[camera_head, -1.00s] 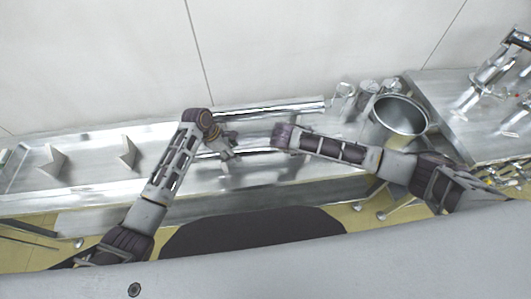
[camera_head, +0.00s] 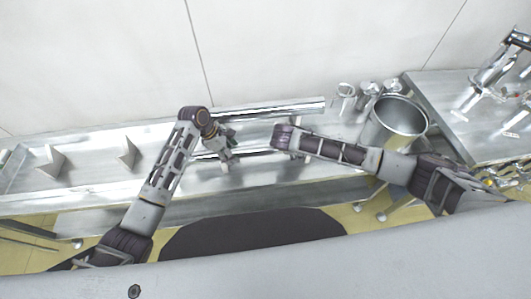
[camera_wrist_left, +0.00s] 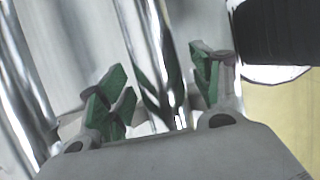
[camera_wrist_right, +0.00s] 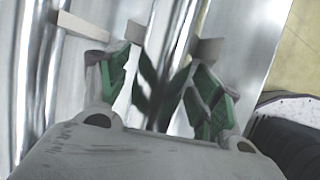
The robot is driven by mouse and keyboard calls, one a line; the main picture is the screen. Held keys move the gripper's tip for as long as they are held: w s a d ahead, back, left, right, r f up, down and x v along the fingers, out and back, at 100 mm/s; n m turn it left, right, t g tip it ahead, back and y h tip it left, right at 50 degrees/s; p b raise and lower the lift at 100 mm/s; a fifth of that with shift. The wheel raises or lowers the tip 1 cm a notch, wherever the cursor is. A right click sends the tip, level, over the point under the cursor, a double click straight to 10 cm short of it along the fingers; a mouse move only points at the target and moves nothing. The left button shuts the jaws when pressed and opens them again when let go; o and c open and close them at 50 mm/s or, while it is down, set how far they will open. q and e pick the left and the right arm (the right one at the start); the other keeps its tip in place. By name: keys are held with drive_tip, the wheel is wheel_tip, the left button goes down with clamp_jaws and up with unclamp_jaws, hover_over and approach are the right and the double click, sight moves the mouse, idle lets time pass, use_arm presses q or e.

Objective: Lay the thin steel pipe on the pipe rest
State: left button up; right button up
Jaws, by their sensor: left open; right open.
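The thin steel pipe (camera_head: 255,152) lies low over the steel bench, in front of a thicker pipe, partly hidden by my arms. In the left wrist view the thin pipe (camera_wrist_left: 152,50) runs between the parted green-padded fingers of my left gripper (camera_wrist_left: 160,88). In the right wrist view my right gripper (camera_wrist_right: 160,85) is also open, with the thin pipe (camera_wrist_right: 182,35) between its fingers; contact cannot be told. In the head view my left gripper (camera_head: 229,154) is at the pipe's left part; my right gripper is mostly hidden under its wrist. Two upright angled plates, probably the pipe rest (camera_head: 127,154), stand left.
A thick shiny pipe (camera_head: 270,108) lies along the back of the bench by the wall. A metal pot (camera_head: 399,118) and small metal vessels (camera_head: 368,92) stand at the right. The bench (camera_head: 90,180) is clear around the plates at left.

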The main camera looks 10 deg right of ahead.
use_arm(q)
drive_tip(key=v, duration=1)
drive_tip(key=shift+a+r, duration=0.15)
use_arm(e)
drive_tip(key=v, duration=1.2)
idle(0.3)
idle(0.5)
